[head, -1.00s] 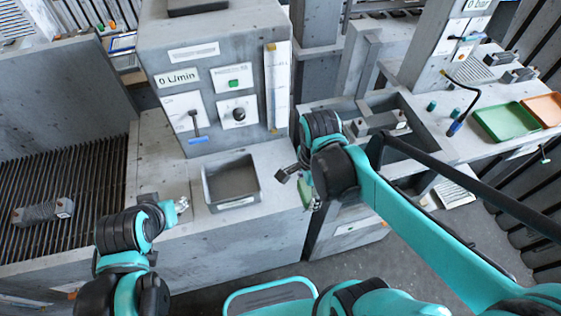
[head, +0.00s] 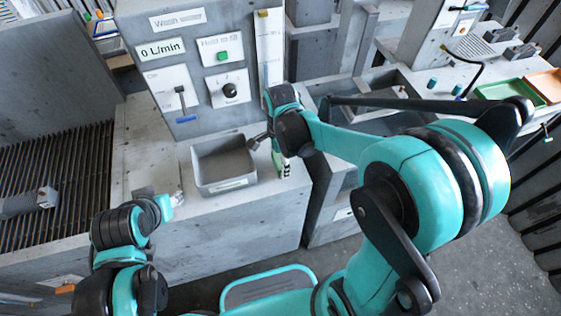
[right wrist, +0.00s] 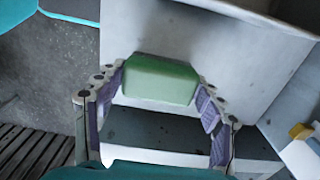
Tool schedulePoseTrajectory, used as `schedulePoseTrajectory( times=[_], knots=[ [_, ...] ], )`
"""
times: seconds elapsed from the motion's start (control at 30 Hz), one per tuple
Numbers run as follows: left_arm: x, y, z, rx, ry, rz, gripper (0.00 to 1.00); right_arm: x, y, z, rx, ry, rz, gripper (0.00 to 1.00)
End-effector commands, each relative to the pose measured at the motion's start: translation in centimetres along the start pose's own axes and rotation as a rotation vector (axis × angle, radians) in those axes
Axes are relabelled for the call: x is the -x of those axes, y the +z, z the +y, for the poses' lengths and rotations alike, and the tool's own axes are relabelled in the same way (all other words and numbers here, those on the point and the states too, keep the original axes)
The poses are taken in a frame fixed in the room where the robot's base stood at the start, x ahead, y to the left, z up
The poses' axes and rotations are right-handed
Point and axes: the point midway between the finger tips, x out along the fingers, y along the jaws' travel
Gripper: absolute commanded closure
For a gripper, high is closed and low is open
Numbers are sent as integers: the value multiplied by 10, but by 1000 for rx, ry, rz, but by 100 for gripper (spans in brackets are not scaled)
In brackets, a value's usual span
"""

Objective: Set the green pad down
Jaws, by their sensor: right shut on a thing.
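The green pad (right wrist: 162,80) is a block with a pale underside, between the fingers of my right gripper (right wrist: 160,88) in the right wrist view. My right gripper is shut on it. In the head view the right gripper (head: 276,158) hangs at the right end of the grey counter, beside an open grey tray (head: 247,178). Only a sliver of the pad shows there, and I cannot tell whether it touches the counter. My left gripper (head: 172,198) is over the counter left of the tray, mostly hidden by its own wrist, so its fingers are unclear.
A panel with a lever, green button and knob (head: 229,90) stands behind the tray. A slatted grate (head: 60,160) with a grey part (head: 30,202) lies at left. A green tray (head: 510,92) and orange tray (head: 545,84) are at far right. The counter's front strip is clear.

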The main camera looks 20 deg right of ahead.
Motion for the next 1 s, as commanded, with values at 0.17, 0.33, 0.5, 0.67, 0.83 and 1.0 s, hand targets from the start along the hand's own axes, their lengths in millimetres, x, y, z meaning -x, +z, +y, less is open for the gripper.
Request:
schedulePoseTrajectory(
  times=[0.17,0.33,0.5,0.67,0.83,1.0],
  knots=[
    [1,-1,0,0,0,0,60,1,0,0,0,0,0,63],
    [-2,1,0,0,0,0,60,-4,0,0,0,0,0,63],
    [-1,1,0,0,0,0,60,-2,0,0,0,0,0,11],
    [-1,1,0,0,0,0,60,-2,0,0,0,0,0,11],
    [3,-2,0,0,0,0,60,4,0,0,0,0,0,11],
    [12,-9,0,0,0,0,60,33,0,0,0,0,0,11]
  ],
)
